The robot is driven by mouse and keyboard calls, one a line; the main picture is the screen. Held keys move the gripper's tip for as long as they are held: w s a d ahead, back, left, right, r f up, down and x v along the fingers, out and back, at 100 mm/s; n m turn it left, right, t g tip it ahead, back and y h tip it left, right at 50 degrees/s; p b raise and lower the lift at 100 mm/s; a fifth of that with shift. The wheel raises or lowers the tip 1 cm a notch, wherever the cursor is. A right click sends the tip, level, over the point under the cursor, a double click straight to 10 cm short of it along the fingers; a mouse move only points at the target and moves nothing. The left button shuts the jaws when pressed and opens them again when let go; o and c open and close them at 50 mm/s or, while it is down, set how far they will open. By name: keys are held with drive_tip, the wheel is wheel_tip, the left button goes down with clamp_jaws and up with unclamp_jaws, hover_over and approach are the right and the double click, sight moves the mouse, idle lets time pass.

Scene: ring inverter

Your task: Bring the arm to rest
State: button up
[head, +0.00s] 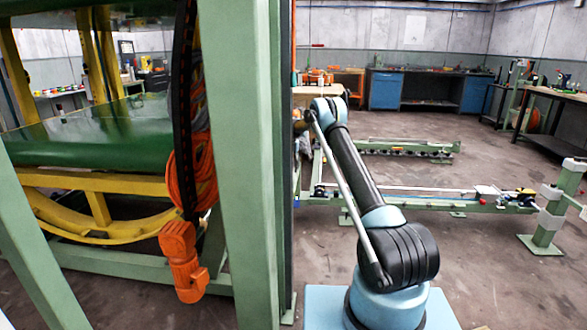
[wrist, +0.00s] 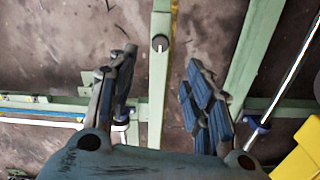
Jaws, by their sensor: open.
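My arm (head: 350,165) rises from its light blue base at the lower middle of the head view and leans up and to the left. Its far end reaches close to a tall green post, and my gripper cannot be made out clearly there. In the wrist view my gripper (wrist: 162,62) is open, with its two blue-padded fingers spread apart and nothing between them. Beyond the fingers are a green beam with a round dark knob (wrist: 160,43) and the concrete floor.
A tall green post (head: 238,150) stands just left of my arm. Left of it are an orange motor (head: 183,262) and a yellow cradle frame (head: 95,183). A low green rail frame (head: 425,198) lies behind my arm. Open floor (head: 480,262) shows at the right.

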drive_tip(key=s+d+r, duration=0.2)
drive_tip(key=d+r, duration=0.1)
drive_tip(key=r, duration=0.3)
drive_tip(key=s+d+r, duration=0.2)
drive_tip(key=s+r, duration=0.1)
drive_tip(key=r, duration=0.3)
drive_tip(key=s+d+r, duration=0.5)
drive_tip(key=s+r, duration=0.1)
drive_tip(key=s, duration=0.3)
drive_tip(key=s+d+r+n+t, duration=0.1)
drive_tip(key=s+d+r, duration=0.4)
drive_tip(key=s+r, duration=0.25)
drive_tip(key=s+d+r, duration=0.5)
drive_tip(key=s, duration=0.5)
drive_tip(key=s+d+f+n, duration=0.1)
drive_tip(key=s+d, duration=0.2)
drive_tip(key=s, duration=0.9)
drive_tip(key=s+d+f, duration=0.1)
drive_tip(key=s+d, duration=0.3)
drive_tip(key=s, duration=0.8)
drive_tip(key=s+d+f, duration=0.1)
drive_tip(key=s+f, duration=0.6)
drive_tip(key=s, duration=0.2)
drive_tip(key=s+d+f+t, duration=0.1)
drive_tip(key=s+f, duration=0.6)
drive_tip(key=s, duration=0.3)
drive_tip(key=shift+d+n, duration=0.4)
drive_tip(key=shift+w, duration=0.1)
drive_tip(key=c, duration=0.3)
drive_tip(key=shift+d, duration=0.1)
